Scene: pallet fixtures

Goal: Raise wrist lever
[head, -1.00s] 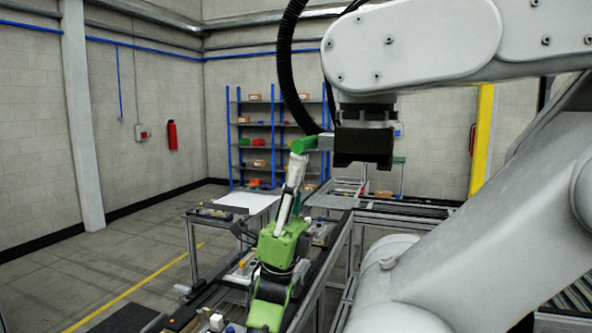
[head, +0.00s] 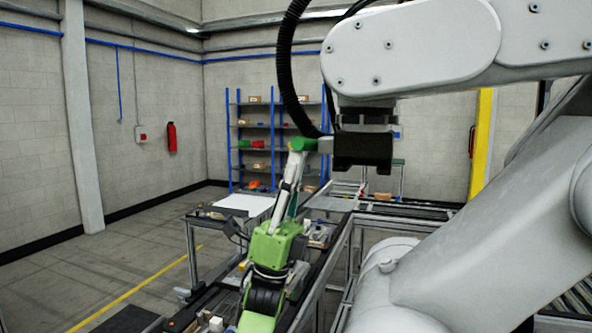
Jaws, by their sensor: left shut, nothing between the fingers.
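My left arm, green and white, rises from the bottom of the head view. Its green wrist (head: 301,144) is at the top of the arm. My left gripper (head: 326,145) looks small and grey there, pointing right, and is shut with nothing in it. It meets the left edge of a black block (head: 363,152) in the picture. This block hangs under the wrist of a large white industrial arm (head: 415,48). I cannot tell whether the gripper touches the block. No separate wrist lever can be made out; it is too small or hidden. My right gripper is out of view.
The white machine's thick lower link (head: 510,225) fills the right side. A black hose (head: 287,70) hangs left of its upper link. A bench with a white sheet (head: 243,204) and conveyor frames stand beyond my arm. A shelf rack (head: 262,140) is at the back. Open floor lies left.

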